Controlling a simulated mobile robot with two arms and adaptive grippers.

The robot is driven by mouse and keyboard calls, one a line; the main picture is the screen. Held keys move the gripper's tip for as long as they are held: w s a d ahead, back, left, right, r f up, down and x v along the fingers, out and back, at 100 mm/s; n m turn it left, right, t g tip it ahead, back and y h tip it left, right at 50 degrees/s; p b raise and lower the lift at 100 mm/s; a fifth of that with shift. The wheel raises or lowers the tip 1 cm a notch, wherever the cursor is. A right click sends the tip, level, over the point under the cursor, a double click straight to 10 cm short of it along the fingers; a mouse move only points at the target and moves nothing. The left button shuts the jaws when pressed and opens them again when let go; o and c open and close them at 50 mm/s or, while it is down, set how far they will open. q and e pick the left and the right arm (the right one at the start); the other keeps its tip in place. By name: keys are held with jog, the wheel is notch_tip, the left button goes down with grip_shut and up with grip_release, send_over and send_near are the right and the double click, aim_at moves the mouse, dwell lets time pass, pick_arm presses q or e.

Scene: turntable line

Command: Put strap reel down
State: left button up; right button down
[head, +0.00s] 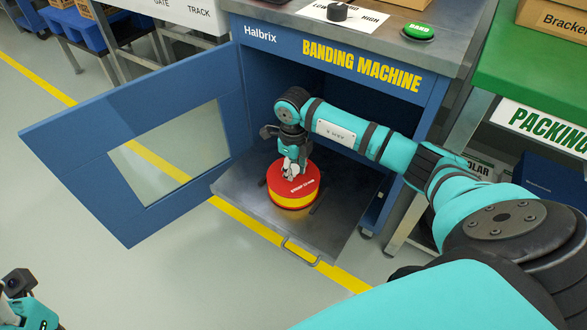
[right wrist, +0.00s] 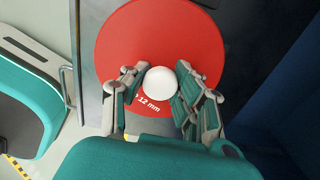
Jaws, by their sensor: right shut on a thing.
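The strap reel (head: 293,192) is a round red disc with a yellow band around its side. It is level, over the pulled-out grey shelf (head: 340,217) of the banding machine (head: 345,62). I cannot tell whether it touches the shelf or is just above. My right gripper (head: 292,170) points down and is shut on the white knob (right wrist: 175,82) in the reel's middle. In the right wrist view, the gripper (right wrist: 162,92) has a finger on either side of the knob, above the red top (right wrist: 150,35). Only part of my left wrist shows at the bottom left; its fingertips are hidden.
The machine's blue door (head: 135,120) with its window stands open on the left. A handle (head: 300,251) is at the shelf's front edge. A green button (head: 418,31) and a dark knob (head: 338,12) are on top. A green packing bench (head: 535,70) stands right.

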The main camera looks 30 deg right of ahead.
jog(key=c, duration=1)
grip_release()
jog(key=shift+c, duration=0.2)
